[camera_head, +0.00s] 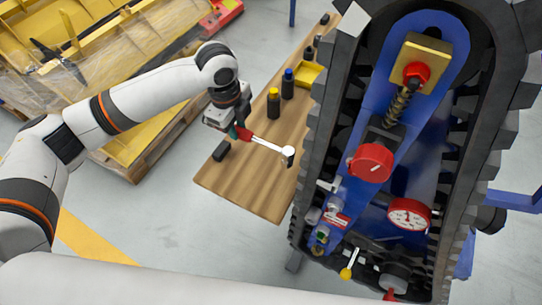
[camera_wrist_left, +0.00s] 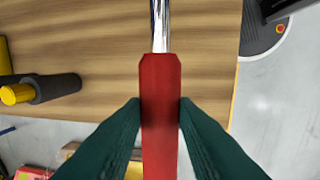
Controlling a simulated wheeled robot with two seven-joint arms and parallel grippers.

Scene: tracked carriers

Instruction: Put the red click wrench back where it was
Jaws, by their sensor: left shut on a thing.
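The red click wrench has a red handle (camera_wrist_left: 160,82) and a bright steel shaft (camera_wrist_left: 160,25). My left gripper (camera_head: 238,131) is shut on the red handle, with a green finger on each side in the left wrist view (camera_wrist_left: 160,112). In the head view the wrench (camera_head: 267,144) points right from the gripper, its round head (camera_head: 289,152) over the wooden table (camera_head: 238,188). I cannot tell the exact gap between wrench and table. The rear of the handle is hidden by the gripper in the head view. My right gripper is not in view.
A yellow-capped bottle (camera_head: 273,104), a blue-capped bottle (camera_head: 288,85) and a yellow bin (camera_head: 307,74) stand farther back on the table. A small black block (camera_head: 221,150) lies near its left edge. A large tracked carrier (camera_head: 405,140) stands at the right. The table's front is bare.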

